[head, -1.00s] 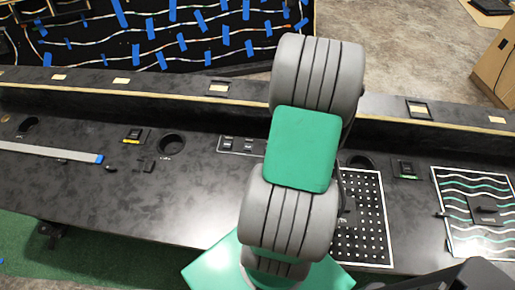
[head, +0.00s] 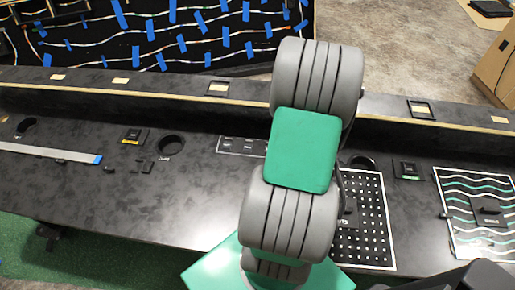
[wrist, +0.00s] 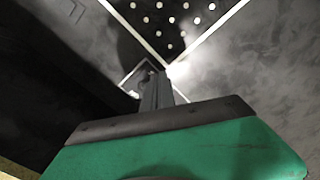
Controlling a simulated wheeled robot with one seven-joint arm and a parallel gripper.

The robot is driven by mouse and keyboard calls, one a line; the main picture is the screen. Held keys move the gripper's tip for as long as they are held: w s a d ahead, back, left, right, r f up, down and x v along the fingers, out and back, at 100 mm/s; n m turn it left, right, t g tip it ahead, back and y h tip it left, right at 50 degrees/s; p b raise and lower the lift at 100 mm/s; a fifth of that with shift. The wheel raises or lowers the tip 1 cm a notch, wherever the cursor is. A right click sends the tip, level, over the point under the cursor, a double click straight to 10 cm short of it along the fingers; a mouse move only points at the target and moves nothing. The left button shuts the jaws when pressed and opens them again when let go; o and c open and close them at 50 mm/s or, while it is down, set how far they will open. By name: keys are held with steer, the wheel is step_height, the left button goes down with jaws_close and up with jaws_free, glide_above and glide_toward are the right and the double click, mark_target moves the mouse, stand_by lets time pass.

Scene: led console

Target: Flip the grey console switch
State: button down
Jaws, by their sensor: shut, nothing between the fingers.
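The black console (head: 190,205) spans the head view. A white-outlined panel (head: 229,145) with small dark grey switches lies just left of my arm, partly hidden by it. I cannot tell which switch is the grey one the task names. In the head view my gripper is hidden behind my arm. In the wrist view my gripper (wrist: 158,90) is shut and empty, its narrow grey fingers pointing toward the console. A white-outlined corner lies behind the fingertips; whether they touch anything there is unclear.
A black panel with white dots (head: 375,230) lies right of my arm, with a wavy-line panel (head: 470,190) beyond. Small black boxes with a yellow mark (head: 134,136) and green mark (head: 408,170) sit on the console. A raised ledge (head: 170,90) runs along its back.

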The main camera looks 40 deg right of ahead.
steer(key=shift+d, duration=0.1)
steer(key=shift+w+d+b, duration=0.3)
steer(key=shift+w+d, duration=0.4)
step_height(320, 180, up, 7)
steer(key=p, duration=0.5)
steer(key=shift+s+a, duration=0.3)
